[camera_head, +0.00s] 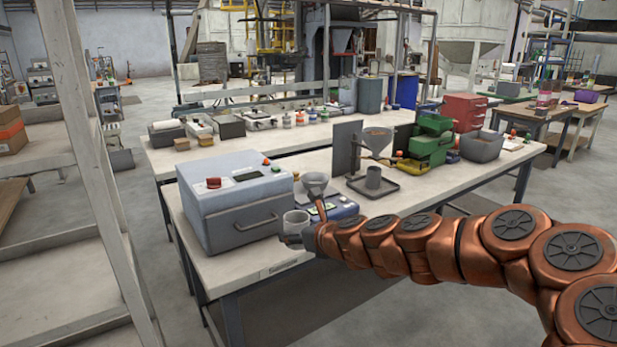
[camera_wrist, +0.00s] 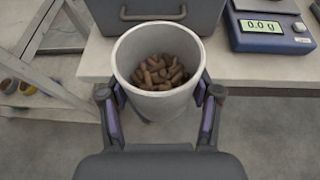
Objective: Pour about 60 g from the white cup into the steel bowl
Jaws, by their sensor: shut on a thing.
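The white cup (camera_wrist: 155,102) is in my gripper (camera_wrist: 160,108), upright, with brown pellets (camera_wrist: 156,72) lying in its lower part. The gripper's pads press on both sides of the cup. In the head view the cup (camera_head: 296,222) is at the front edge of the bench, before the grey box, and my gripper (camera_head: 297,238) is partly hidden behind it. The steel bowl (camera_head: 315,182) stands on the blue scale (camera_head: 343,209), to the right of and behind the cup. In the wrist view the scale's display (camera_wrist: 262,26) reads 0.0 g.
The grey box (camera_head: 235,200) with a handle stands close behind and left of the cup. A funnel stand (camera_head: 373,186) is right of the scale, with green bins (camera_head: 430,145) beyond it. The bench front edge (camera_head: 270,270) lies beneath the cup. A shelf rack (camera_head: 95,190) stands at left.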

